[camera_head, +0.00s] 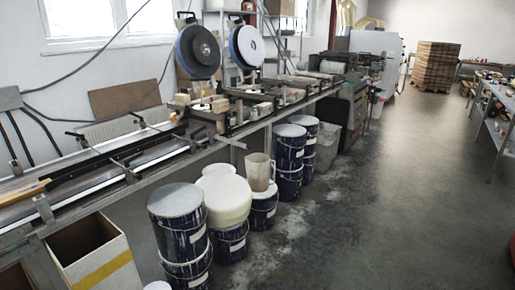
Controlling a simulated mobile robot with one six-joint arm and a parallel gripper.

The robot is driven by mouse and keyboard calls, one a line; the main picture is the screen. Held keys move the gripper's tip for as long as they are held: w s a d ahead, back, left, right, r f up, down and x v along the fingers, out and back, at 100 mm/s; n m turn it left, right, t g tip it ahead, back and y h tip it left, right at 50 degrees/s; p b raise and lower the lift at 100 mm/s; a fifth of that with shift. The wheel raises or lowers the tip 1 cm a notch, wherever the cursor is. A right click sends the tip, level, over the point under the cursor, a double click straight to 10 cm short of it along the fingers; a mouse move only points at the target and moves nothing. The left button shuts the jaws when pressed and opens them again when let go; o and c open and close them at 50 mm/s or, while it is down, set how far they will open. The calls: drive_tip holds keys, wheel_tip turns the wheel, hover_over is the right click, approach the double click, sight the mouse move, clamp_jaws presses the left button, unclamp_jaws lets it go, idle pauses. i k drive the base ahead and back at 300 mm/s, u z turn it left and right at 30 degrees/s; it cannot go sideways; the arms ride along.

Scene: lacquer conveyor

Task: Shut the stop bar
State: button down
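The lacquer conveyor (125,168) runs from the lower left toward the back along the left wall. Several bars and clamps cross it or stick out from it. A flat grey bar (230,142) juts out from its front edge at mid-length, over the buckets. A thin dark bar with a knob (90,141) stands over the belt nearer to me. I cannot tell which of these is the stop bar, or whether it is open or shut. My gripper is not in view.
An open box (97,262) with a yellow stripe is at the lower left. The grey floor (375,205) is clear to the right, up to a shelf table (496,120).

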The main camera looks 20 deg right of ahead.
sight(220, 137)
drive_tip(key=i, duration=1.05)
drive_tip(key=u, duration=0.5)
